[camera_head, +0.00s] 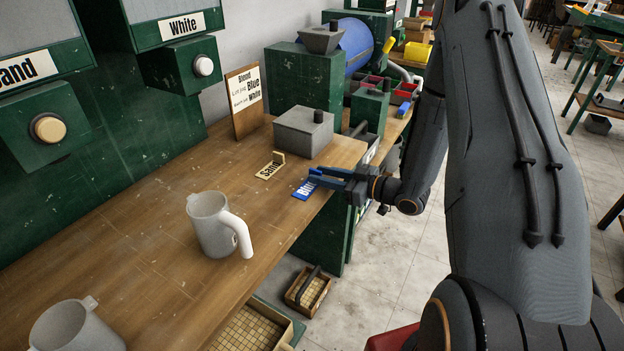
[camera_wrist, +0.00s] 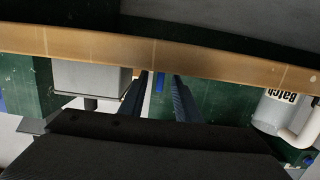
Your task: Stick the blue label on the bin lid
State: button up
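The blue label (camera_head: 303,190) lies flat on the workbench near its right edge, with white lettering partly covered by my gripper. My gripper (camera_head: 313,176) reaches in from the right, with its blue fingertips at the label. In the wrist view my gripper (camera_wrist: 162,76) has its two fingers apart, with a narrow blue piece (camera_wrist: 159,80) showing in the gap; I cannot tell whether they touch it. A grey box with a flat top and dark knob (camera_head: 304,132) stands behind the label. I cannot tell for certain which lid is the bin lid.
A cream Sand label (camera_head: 269,167) lies just left of the blue one. A white mug (camera_head: 212,226) stands nearer, and another (camera_head: 75,328) at lower left. A wooden recipe board (camera_head: 245,103) stands at the back. The workbench (camera_head: 150,235) is clear between them.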

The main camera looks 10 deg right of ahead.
jog(key=shift+w+a+f, duration=0.1)
jog(key=shift+w+a, duration=0.1)
jog(key=shift+a, duration=0.05)
grip_shut()
